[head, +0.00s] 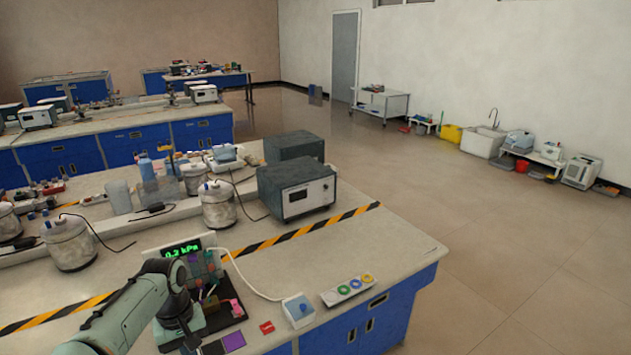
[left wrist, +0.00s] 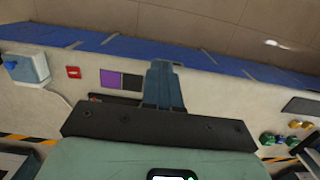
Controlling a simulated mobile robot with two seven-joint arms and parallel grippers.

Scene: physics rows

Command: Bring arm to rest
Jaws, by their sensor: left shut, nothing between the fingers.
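My left arm (head: 125,312) comes in from the bottom left of the head view and reaches over the near bench. My left gripper (left wrist: 163,82) is shut in the left wrist view, with its fingers together and nothing between them. It is over the pale bench top, its fingers pointing toward the blue front edge. In the head view the arm's end hangs beside a dark tray (head: 231,317) holding small coloured parts, and the fingertips are hard to make out. My right gripper is in neither view.
A display reading about 0.2 kPa (head: 181,249) stands behind my wrist. A white-and-blue switch box (head: 298,309), a red piece (head: 267,327) and a strip of coloured rings (head: 348,289) lie to the right. A dark instrument box (head: 297,189) stands farther back. Open floor lies right of the bench.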

